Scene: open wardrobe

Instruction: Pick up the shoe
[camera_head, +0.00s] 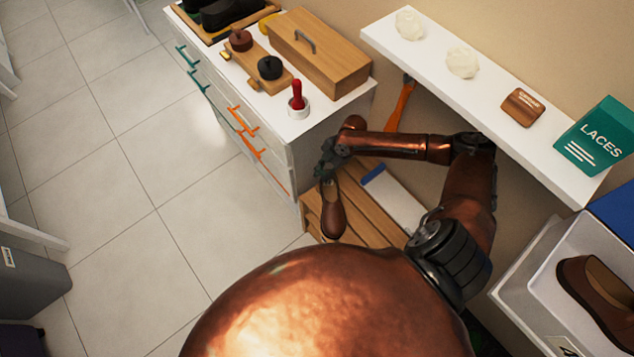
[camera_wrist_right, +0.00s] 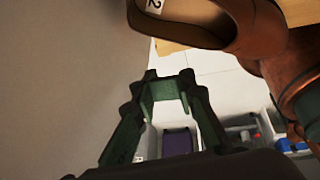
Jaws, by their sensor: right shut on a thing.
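A brown leather shoe (camera_head: 332,210) hangs toe down in the head view, beside the white cabinet and over a slatted wooden rack. My right gripper (camera_head: 330,163) is shut on it at its upper end. In the right wrist view my dark green right gripper (camera_wrist_right: 166,88) shows with its fingers close together. The shoe (camera_wrist_right: 235,25) fills the top of that view, with a "2" label inside; the exact contact is not clear. A second brown shoe (camera_head: 598,300) lies in an open box at the lower right. My left gripper is not in view.
The white cabinet (camera_head: 300,130) carries a wooden box (camera_head: 318,55), a red-handled stamp-like tool (camera_head: 298,98) and brushes. A white wall shelf (camera_head: 480,85) holds a green LACES packet (camera_head: 598,138). The wooden rack (camera_head: 365,225) is below.

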